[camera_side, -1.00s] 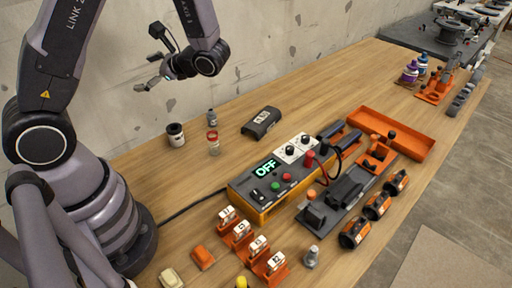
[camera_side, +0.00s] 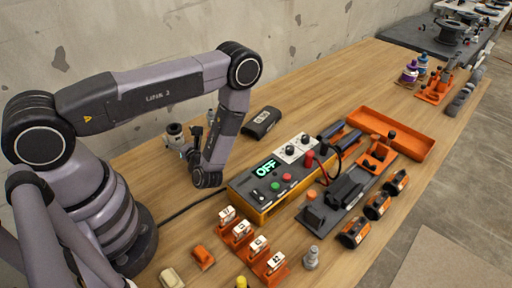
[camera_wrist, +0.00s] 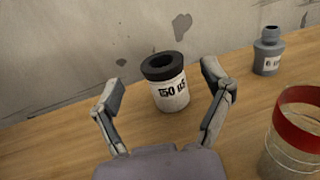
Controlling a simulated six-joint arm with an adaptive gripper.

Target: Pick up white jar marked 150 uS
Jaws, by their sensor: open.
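The white jar marked 150 uS (camera_wrist: 171,92) has a black lid and stands upright on the wooden table. In the wrist view it sits between and a little beyond the two open fingers of my gripper (camera_wrist: 163,100). The fingers look apart from it. In the side view the jar (camera_side: 175,131) shows just behind my gripper (camera_side: 186,147), and its lower part is partly hidden by the gripper.
A small grey bottle (camera_wrist: 268,52) stands to the right of the jar. A clear jar with a red rim (camera_wrist: 296,130) stands closer on the right. A dark case (camera_side: 262,121) and the control box reading OFF (camera_side: 262,190) lie further right.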

